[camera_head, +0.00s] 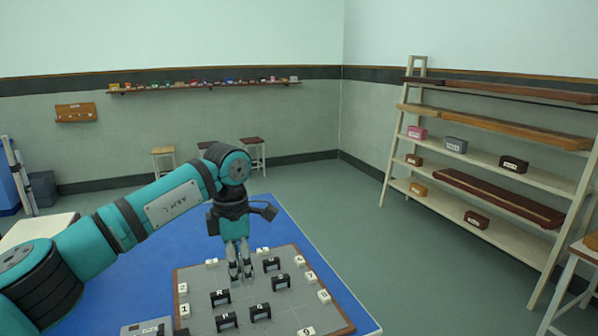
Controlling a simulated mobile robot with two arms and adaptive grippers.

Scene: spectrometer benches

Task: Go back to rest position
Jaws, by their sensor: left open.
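My left arm comes in from the left, and my left gripper (240,271) points down over the far part of a grey board (194,297). Its fingers look empty and slightly apart. Whether the fingertips touch the board cannot be told. The board lies on a blue table top (282,222). Black lettered blocks (260,311) and white lettered blocks (308,331) stand on the board, the white ones near its edges. My right gripper does not show.
A grey device (146,328) sits at the board's near left. A leaning shelf (485,158) with planks and small boxes stands at the right. Stools (252,142) stand by the back wall, under a narrow wall shelf (205,86). Open floor (385,240) lies between table and shelf.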

